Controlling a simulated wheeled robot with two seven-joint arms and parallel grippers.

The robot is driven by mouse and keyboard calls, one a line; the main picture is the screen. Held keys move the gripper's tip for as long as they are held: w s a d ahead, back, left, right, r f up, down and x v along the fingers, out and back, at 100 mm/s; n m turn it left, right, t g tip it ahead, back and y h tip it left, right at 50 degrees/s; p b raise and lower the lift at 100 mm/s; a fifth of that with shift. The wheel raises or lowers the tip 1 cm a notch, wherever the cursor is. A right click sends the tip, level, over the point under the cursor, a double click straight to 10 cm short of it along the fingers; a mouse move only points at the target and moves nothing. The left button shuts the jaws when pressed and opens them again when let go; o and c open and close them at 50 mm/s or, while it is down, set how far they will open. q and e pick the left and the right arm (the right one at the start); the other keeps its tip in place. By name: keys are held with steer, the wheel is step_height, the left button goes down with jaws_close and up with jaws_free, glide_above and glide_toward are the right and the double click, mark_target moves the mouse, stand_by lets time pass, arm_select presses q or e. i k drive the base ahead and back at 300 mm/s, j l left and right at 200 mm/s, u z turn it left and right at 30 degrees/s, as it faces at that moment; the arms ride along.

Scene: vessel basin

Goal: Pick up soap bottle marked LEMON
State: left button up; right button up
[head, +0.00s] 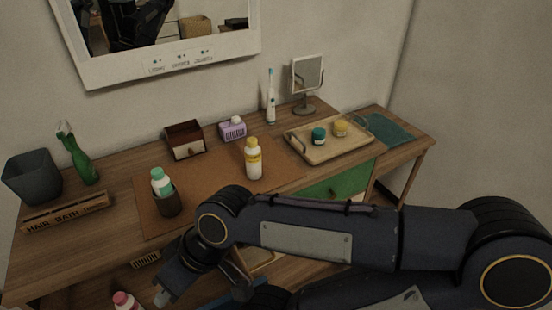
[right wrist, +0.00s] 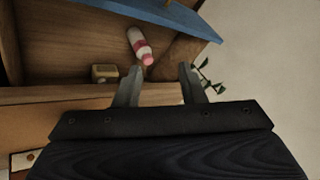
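A white bottle with a yellow cap and yellow label (head: 253,160) stands upright on the brown mat; its lettering is too small to read. A bottle with a teal cap (head: 161,181) sits in a dark cup. A white bottle with a pink cap (head: 124,300) shows at the bottom edge of the head view; a pink-and-white bottle also lies beyond my fingers in the right wrist view (right wrist: 139,44). My right gripper (right wrist: 160,70) is open with nothing between its fingers. It is low at the desk's front, apart from the yellow-capped bottle. My left gripper is not in view.
A tray (head: 300,152) holds two jars at the right. A small wooden box (head: 187,150), purple container (head: 232,128), toothbrush (head: 270,98) and mirror (head: 306,73) stand behind. A grey bin (head: 32,177) and green spray bottle (head: 80,160) are left. A blue panel (right wrist: 165,14) borders the shelf.

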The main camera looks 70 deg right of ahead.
mark_target(253, 151)
steer(key=z, duration=2.2)
steer(key=u, duration=0.4)
steer(key=l+u, duration=0.15)
steer(key=u, duration=0.6)
steer(key=l+u, duration=0.15)
steer(key=u, duration=0.2)
steer(key=l+u, duration=0.3)
steer(key=k+l+u, duration=0.15)
steer(key=l+u, duration=0.2)
steer(key=l, duration=0.15)
steer(key=k+l+u, duration=0.1)
steer(key=l+u, duration=0.2)
steer(key=k+l, duration=0.1)
steer(key=l, duration=0.2)
steer(key=k+l, duration=0.25)
steer(key=l, duration=0.3)
steer(key=u, duration=0.05)
